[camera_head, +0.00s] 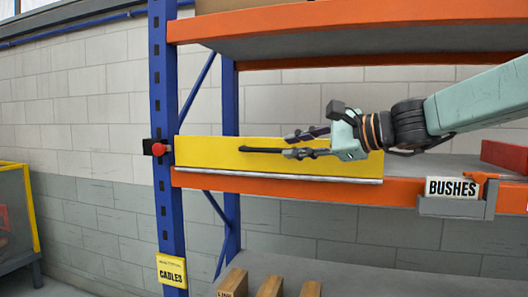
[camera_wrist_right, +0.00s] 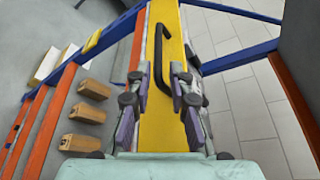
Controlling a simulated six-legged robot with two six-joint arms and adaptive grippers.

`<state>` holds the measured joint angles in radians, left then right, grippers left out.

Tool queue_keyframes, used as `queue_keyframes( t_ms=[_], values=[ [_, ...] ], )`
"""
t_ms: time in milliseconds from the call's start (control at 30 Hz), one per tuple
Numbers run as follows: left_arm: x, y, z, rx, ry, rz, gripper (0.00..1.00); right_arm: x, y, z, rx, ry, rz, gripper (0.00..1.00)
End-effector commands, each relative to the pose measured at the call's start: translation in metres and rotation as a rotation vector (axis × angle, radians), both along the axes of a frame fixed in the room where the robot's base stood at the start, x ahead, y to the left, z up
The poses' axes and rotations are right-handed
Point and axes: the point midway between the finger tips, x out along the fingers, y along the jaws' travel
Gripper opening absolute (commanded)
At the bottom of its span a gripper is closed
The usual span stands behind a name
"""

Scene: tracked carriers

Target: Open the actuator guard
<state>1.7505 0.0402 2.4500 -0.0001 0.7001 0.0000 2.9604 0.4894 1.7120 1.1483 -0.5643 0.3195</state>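The actuator guard (camera_head: 215,155) is a long yellow panel standing upright along the front of the orange shelf, with a silver strip along its lower edge. It also shows as a yellow strip in the right wrist view (camera_wrist_right: 170,130). Its black bar handle (camera_wrist_right: 160,62) lies ahead of and partly between my right fingers. The handle also shows in the head view (camera_head: 258,150). My right gripper (camera_head: 297,144) is open in front of the panel, its fingers pointing left; it also shows in the right wrist view (camera_wrist_right: 160,88). I cannot tell whether it touches the handle. My left gripper is not in view.
A blue rack post (camera_head: 165,215) with a red button (camera_head: 158,149) stands left of the guard. An orange upper shelf (camera_head: 290,25) hangs above. A "BUSHES" label (camera_head: 452,187) and a red box (camera_head: 505,156) are at right. Wooden blocks (camera_head: 270,286) sit on the lower shelf.

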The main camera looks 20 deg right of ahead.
Motion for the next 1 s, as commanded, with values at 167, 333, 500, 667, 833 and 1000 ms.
queue_keyframes(
  t_ms=[167,333,500,667,833,1000],
  values=[
    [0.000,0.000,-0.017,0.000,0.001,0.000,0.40,0.003,0.001,-0.006,-0.005,-0.002,-0.003,0.20],
    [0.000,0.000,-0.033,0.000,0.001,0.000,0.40,0.010,0.006,-0.009,-0.003,-0.002,-0.004,0.20],
    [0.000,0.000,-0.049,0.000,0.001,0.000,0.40,0.017,0.012,-0.010,-0.006,-0.002,-0.002,0.20],
    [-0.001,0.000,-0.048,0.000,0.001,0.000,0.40,0.035,0.026,-0.013,-0.006,0.005,-0.001,0.20],
    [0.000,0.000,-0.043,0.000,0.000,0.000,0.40,0.053,0.040,-0.015,-0.005,0.002,-0.001,0.20],
    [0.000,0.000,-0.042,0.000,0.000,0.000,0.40,0.060,0.046,-0.017,-0.003,0.001,0.000,0.20]
  ],
)
